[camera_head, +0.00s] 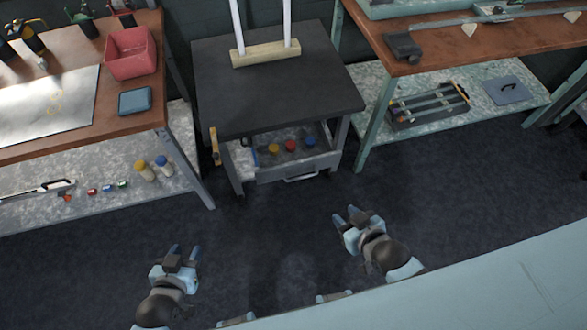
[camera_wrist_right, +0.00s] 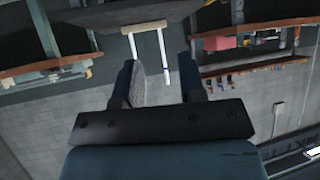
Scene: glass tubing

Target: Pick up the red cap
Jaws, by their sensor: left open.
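The red cap (camera_head: 291,146) is in the open drawer (camera_head: 300,172) under the black table. It sits between a yellow cap (camera_head: 273,149) and a blue cap (camera_head: 310,142). My left gripper (camera_head: 184,250) is open and empty, low over the floor to the left of and nearer than the drawer. My right gripper (camera_head: 346,215) is apart from the drawer, to its right and nearer. In the right wrist view its two fingers (camera_wrist_right: 160,75) stand apart with nothing between them. The red cap cannot be made out in that view.
The black table (camera_head: 270,95) carries a wooden block (camera_head: 266,54) with two upright white tubes. A workbench with a red bin (camera_head: 131,53) stands left. Another bench (camera_head: 480,45) stands right. Table legs flank the drawer. The floor before it is clear.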

